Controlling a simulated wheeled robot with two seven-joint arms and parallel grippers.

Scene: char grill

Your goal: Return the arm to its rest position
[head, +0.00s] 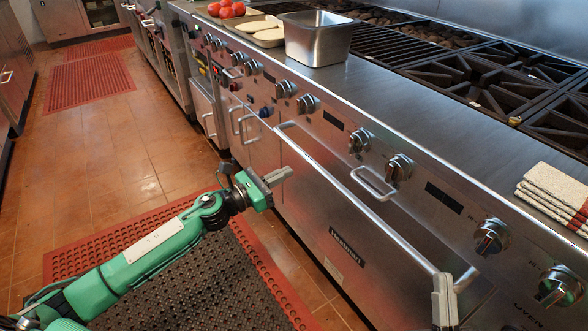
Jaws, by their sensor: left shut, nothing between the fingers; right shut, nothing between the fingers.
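My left gripper (279,175) is at the end of the green arm that comes in from the lower left. Its grey fingers are shut and empty, pointing right in front of the stove's front panel, near the left end of the long oven handle (345,190). I cannot tell whether they touch the stove. My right gripper (442,282) shows only as grey fingers at the bottom edge, shut and empty. They overlap the right end of the oven handle in the picture. The rest of the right arm is out of view.
The stove's steel ledge (400,125) holds a metal pan (317,45), plates (257,24), tomatoes (226,9) and folded towels (555,190). Knobs (398,168) stick out along the front. Red mats (95,80) lie on the tiled floor, which is open at left.

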